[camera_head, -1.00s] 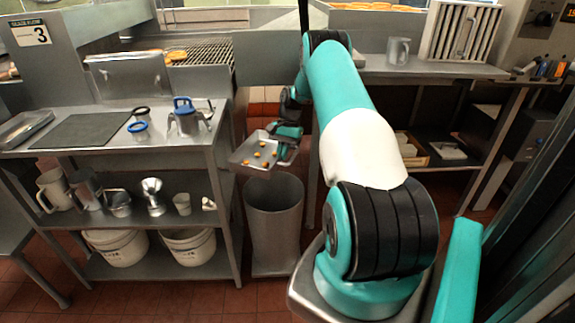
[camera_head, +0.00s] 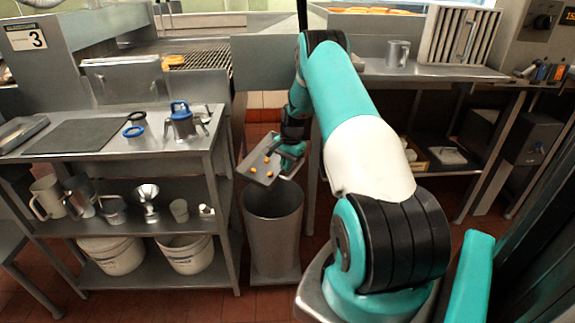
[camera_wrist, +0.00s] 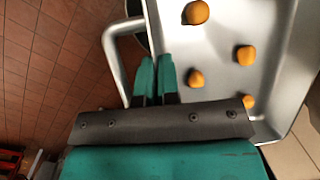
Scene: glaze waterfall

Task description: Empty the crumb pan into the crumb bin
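The crumb pan (camera_head: 246,165) is a shallow grey metal tray with a loop handle. It hangs above the open mouth of the tall grey metal crumb bin (camera_head: 272,235) and looks tilted. My gripper (camera_head: 289,155) is at the pan's right side. In the wrist view, my gripper's two teal fingers (camera_wrist: 156,78) are close together at the handle (camera_wrist: 112,62), and the pan (camera_wrist: 215,45) lies to their right. The exact grip contact is partly hidden. Several orange-brown crumbs (camera_wrist: 245,56) are still in the pan. The inside of the bin is mostly hidden.
Pitchers and white buckets (camera_head: 188,253) are on lower shelves. A steel counter with a mug (camera_head: 398,54) is at the right.

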